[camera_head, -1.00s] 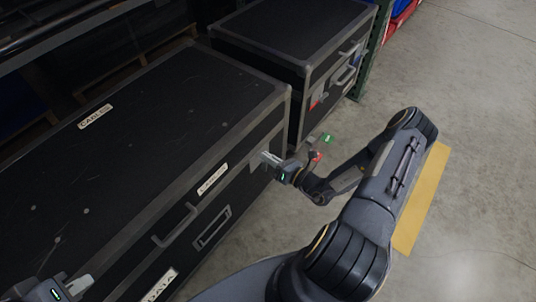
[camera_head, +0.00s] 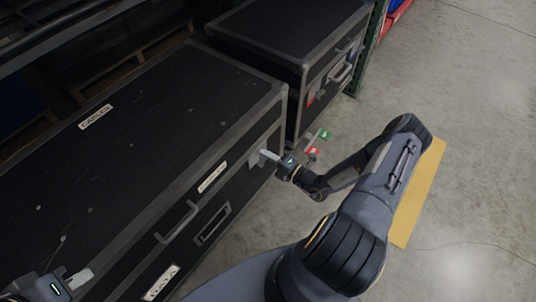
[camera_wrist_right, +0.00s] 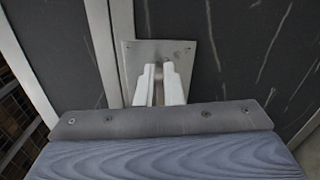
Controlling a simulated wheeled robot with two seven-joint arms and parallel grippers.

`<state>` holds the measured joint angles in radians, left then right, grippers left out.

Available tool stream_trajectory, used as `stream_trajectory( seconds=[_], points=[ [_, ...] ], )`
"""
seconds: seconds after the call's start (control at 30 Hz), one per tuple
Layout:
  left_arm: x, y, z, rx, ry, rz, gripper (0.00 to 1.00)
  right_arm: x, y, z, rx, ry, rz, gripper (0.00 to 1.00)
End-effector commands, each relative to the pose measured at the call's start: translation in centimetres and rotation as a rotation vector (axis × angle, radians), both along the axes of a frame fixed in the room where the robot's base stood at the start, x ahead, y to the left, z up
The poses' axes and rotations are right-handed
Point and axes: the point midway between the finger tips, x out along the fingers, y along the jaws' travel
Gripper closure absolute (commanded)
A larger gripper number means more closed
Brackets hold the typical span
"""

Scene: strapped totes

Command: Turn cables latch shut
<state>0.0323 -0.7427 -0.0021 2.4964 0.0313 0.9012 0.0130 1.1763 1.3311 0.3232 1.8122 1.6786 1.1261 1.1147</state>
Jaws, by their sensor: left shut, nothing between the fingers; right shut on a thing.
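The black cables case (camera_head: 150,130) with metal edges fills the left of the head view, with a CABLES label (camera_head: 96,117) on its lid and another (camera_head: 212,177) on its front. My right gripper (camera_head: 268,155) is at the front face near the case's right corner. In the right wrist view, its pale fingers (camera_wrist_right: 158,82) are shut on the latch (camera_wrist_right: 158,72), in front of a square metal plate (camera_wrist_right: 185,50). The fingers hide most of the latch, so its angle is unclear. My left gripper (camera_head: 80,280) is shut and empty at the bottom left, above the case.
A second black case (camera_head: 290,35) stands behind to the right. Red (camera_head: 313,154) and green (camera_head: 323,134) tags show beside my right wrist. A handle (camera_head: 178,222) and DATA label (camera_head: 160,284) are on the near front. Concrete floor (camera_head: 470,130) is open at right.

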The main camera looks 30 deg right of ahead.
Motion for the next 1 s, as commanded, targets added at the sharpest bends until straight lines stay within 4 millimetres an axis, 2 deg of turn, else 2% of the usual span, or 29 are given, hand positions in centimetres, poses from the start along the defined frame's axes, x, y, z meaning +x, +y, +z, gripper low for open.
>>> stream_trajectory(
  seconds=[0.3,0.8,0.83,1.0],
  points=[
    [0.0,0.0,0.06,0.0,0.0,0.0,1.0,-0.06,-0.05,-0.29,0.097,0.042,0.0,1.0],
    [0.0,0.0,0.06,0.0,0.0,0.0,1.0,-0.06,-0.04,-0.34,0.114,0.05,-0.001,1.0],
    [0.0,0.0,0.06,0.0,0.0,0.0,1.0,-0.07,-0.05,-0.34,0.114,0.05,-0.001,0.91],
    [0.0,0.0,0.06,0.0,0.0,0.0,1.0,-0.05,-0.04,-0.31,0.115,0.05,-0.001,0.71]
  ],
)
